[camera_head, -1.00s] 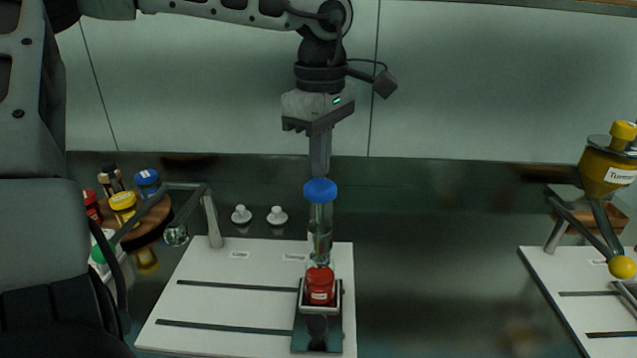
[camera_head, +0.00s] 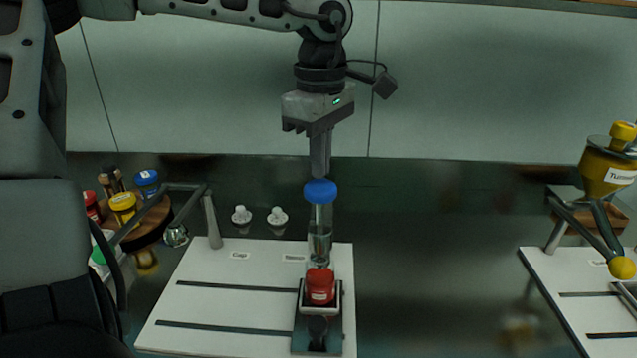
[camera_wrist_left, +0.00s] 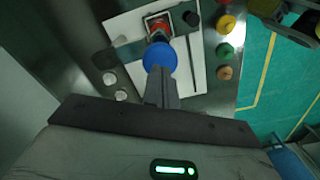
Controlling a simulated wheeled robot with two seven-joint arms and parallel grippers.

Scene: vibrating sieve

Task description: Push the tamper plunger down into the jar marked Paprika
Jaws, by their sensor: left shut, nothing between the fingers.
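The tamper plunger has a round blue knob (camera_head: 320,191) on top of a clear upright tube (camera_head: 320,226). Below it a red jar (camera_head: 320,286) sits in a dark holder on the white board; its small label is too blurred to read. My left gripper (camera_head: 320,174) is shut and points straight down right above the knob; I cannot tell whether the tips touch it. In the left wrist view the shut fingers (camera_wrist_left: 159,76) meet the edge of the blue knob (camera_wrist_left: 160,56), with the red jar (camera_wrist_left: 158,29) beyond. My right gripper is not in view.
The white board (camera_head: 215,307) has two dark slots. Two small white knobs (camera_head: 259,216) stand behind it. A round wooden rack (camera_head: 151,222) with several coloured jars is at the left. A yellow hopper (camera_head: 607,172) stands above another white board at the right.

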